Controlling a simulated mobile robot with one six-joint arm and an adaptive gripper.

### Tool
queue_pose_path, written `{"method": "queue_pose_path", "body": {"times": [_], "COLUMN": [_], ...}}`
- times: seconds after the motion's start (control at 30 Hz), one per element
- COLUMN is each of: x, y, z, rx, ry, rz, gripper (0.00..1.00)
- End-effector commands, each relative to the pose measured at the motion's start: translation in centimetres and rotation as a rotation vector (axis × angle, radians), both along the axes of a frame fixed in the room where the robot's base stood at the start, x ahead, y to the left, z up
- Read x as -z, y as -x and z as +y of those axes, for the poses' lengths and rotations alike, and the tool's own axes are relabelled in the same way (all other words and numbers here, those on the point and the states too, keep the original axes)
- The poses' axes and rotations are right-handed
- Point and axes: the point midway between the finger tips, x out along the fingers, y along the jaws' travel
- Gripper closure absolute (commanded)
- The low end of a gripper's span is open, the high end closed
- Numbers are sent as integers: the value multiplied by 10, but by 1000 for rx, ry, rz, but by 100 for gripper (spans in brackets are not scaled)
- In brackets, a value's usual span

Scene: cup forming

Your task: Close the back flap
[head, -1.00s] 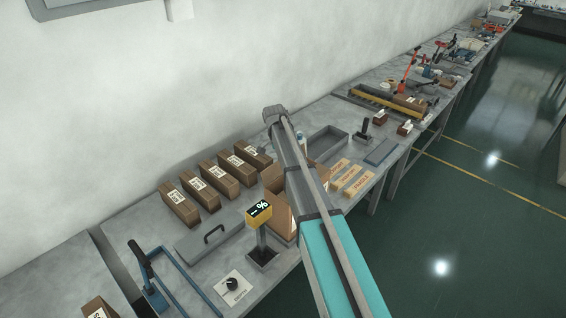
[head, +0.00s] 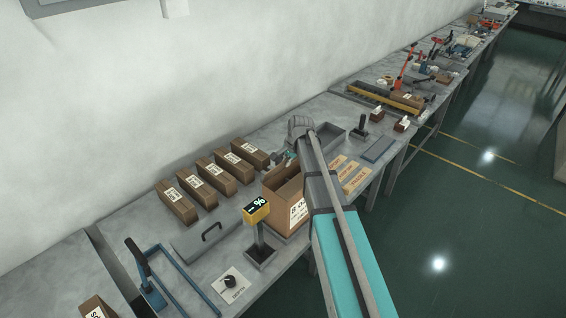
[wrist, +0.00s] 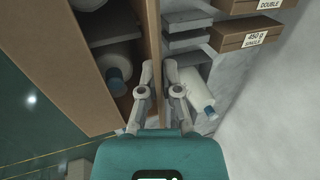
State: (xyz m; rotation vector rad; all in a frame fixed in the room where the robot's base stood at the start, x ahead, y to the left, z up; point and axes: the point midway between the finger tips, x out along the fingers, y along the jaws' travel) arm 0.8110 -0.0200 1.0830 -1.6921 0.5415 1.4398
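An open brown carton (head: 284,212) with a white printed label stands near the bench's front edge, partly behind my arm in the head view. In the wrist view its brown wall or flap edge (wrist: 153,30) runs upward just beyond my fingertips, and the carton's inside shows a white bottle with a blue cap (wrist: 117,82). I cannot tell for certain which panel is the back flap.
Another white bottle (wrist: 193,88) lies just right of my fingers, outside the carton. Several brown boxes (head: 208,178) line the wall side. A yellow display on a stand (head: 257,212) is close to the carton's left. A grey tray (head: 330,136) lies behind.

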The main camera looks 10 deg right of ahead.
Motion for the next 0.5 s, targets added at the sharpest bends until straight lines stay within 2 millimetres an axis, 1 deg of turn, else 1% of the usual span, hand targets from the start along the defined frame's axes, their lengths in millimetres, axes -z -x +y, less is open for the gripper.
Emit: {"method": "queue_pose_path", "body": {"times": [0.03,0.5], "x": [5,17], "y": [7,16], "z": [-2,-10], "rx": [3,1], "ry": [-27,-265], "rz": [-37,-359], "gripper": [100,100]}}
